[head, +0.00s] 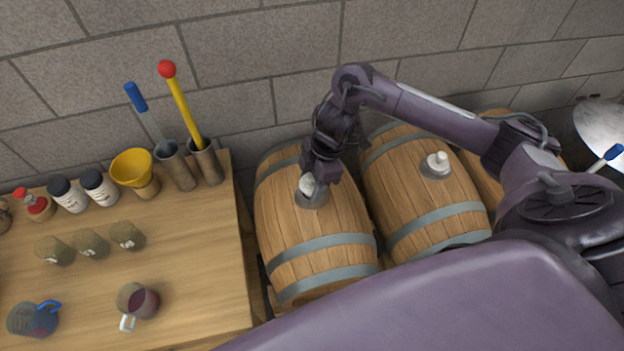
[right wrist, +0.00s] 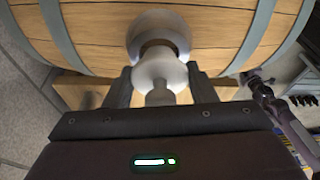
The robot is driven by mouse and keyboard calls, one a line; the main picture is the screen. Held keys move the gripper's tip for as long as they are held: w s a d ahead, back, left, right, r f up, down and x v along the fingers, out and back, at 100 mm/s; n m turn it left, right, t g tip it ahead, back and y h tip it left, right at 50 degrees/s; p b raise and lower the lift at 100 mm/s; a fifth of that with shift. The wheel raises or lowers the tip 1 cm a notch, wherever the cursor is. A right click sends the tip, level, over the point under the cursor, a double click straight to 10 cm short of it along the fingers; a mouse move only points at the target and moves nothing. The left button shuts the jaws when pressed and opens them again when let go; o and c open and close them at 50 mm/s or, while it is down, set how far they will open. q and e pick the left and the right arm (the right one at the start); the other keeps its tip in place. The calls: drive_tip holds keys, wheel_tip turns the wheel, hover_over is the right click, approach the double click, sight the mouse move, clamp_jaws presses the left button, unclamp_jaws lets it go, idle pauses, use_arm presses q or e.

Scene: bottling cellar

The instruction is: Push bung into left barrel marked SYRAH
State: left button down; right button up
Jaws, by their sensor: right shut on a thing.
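The left barrel (head: 318,232) is pale wood with grey hoops and lies on its side by the wall; no SYRAH marking is readable. A grey ring (head: 313,202) surrounds its bung hole. My right gripper (head: 320,181) is over this ring, shut on a whitish bung (head: 307,184). I cannot tell whether the bung touches the rim. My left gripper is not in view.
A second barrel (head: 420,180) with a white bung (head: 438,162) in its top stands close on the right. A wooden table (head: 200,290) on the left holds a yellow funnel (head: 132,168), jars, tubes with rods and a mug (head: 138,301). A stone wall runs behind.

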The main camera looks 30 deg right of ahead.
drive_tip(key=shift+p, duration=0.55)
idle(0.8)
drive_tip(key=shift+f+b, duration=0.3)
drive_tip(key=shift+f, duration=0.25)
idle(0.5)
